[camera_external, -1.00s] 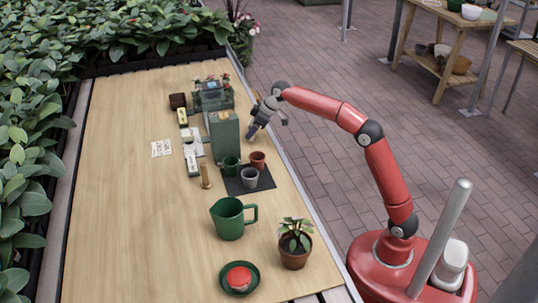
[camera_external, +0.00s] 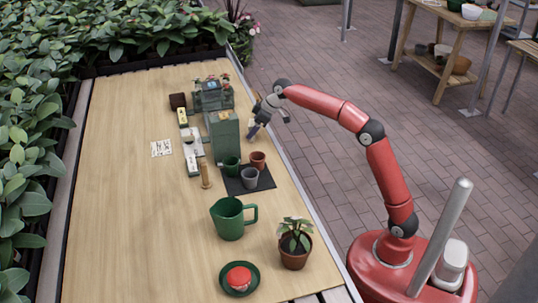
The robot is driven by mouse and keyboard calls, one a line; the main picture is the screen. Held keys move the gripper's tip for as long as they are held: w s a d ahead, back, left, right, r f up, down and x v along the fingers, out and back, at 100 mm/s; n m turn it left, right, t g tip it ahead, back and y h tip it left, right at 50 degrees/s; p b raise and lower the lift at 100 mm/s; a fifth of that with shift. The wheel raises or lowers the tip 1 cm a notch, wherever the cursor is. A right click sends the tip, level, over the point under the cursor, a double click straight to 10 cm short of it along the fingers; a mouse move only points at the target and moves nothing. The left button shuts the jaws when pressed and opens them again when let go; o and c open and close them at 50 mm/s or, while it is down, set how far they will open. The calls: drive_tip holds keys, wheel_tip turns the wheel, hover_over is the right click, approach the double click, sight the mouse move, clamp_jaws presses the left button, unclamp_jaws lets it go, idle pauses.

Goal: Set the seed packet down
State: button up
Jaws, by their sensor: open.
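My gripper (camera_external: 253,133) is at the right edge of the wooden table, just right of the green upright box (camera_external: 224,137), its fingers pointing down and left. It is open, and I see nothing held in it. I cannot tell for sure which thing is the seed packet. A flat white printed paper (camera_external: 161,148) lies on the table left of the box. Small light-faced items (camera_external: 183,117) and (camera_external: 193,165) sit between the paper and the box, too small to read. The far side of the box is hidden.
Small pots (camera_external: 250,178) stand on a dark mat (camera_external: 265,180). A green jug (camera_external: 228,219), a potted plant (camera_external: 295,243) and a green saucer (camera_external: 254,284) with a red-topped item are nearer. Glassy clutter (camera_external: 212,94) stands at the back. The table's left half is clear.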

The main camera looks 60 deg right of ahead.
drive_tip(key=p+v, duration=0.1)
drive_tip(key=v, duration=0.9)
drive_tip(key=s+a+m, duration=0.1)
drive_tip(key=s+a, duration=0.2)
drive_tip(key=s, duration=0.6)
drive_tip(key=s+f+m, duration=0.1)
drive_tip(key=s+f, duration=0.5)
drive_tip(key=s, duration=0.3)
drive_tip(key=s+f+m+h, duration=0.1)
drive_tip(key=s+f, duration=0.5)
drive_tip(key=s, duration=0.4)
drive_tip(key=s+f+m+h, duration=0.1)
drive_tip(key=s+f, duration=0.6)
drive_tip(key=s, duration=0.2)
drive_tip(key=shift+s+a+g, duration=0.2)
drive_tip(key=shift+a+g, duration=0.1)
drive_tip(key=shift+r, duration=0.1)
